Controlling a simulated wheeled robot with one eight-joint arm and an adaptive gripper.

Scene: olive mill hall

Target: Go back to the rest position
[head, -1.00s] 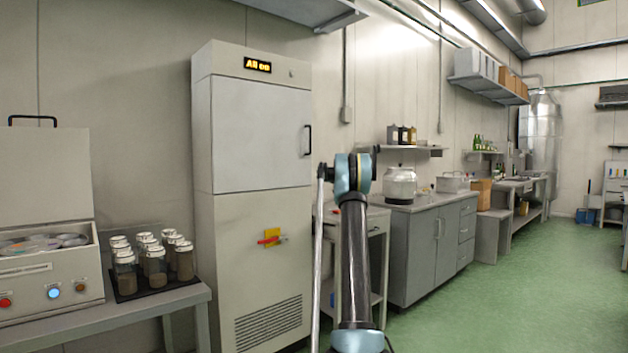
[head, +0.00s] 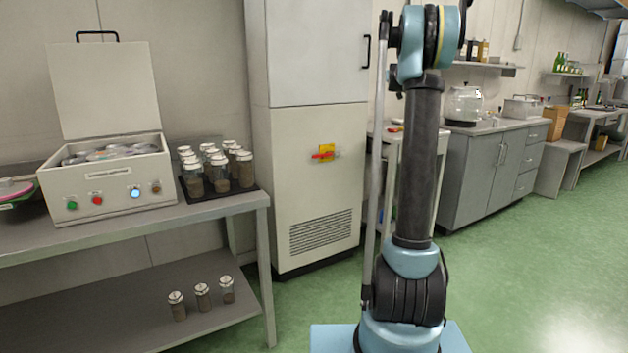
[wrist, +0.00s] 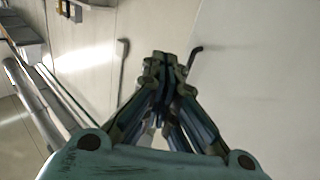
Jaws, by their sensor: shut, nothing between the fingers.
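My gripper (wrist: 163,62) shows in the wrist view with its fingers together and nothing between them. The pale door of the tall cabinet (wrist: 260,75) and its dark handle (wrist: 196,54) lie beyond the fingers. In the head view my arm stands upright in front of the tall cabinet's right side; the gripper itself is not visible there. The tall cabinet (head: 285,190) has its upper door closed, with a dark handle (head: 367,50) and a yellow and red switch (head: 326,153) below.
At left a bench (head: 150,231) holds an open-lidded machine (head: 110,190) and a black tray (head: 235,191) of several jars. Three small jars (head: 202,297) stand on its lower shelf. A grey counter (head: 480,180) stands at right. Green floor (head: 550,260) is clear at lower right.

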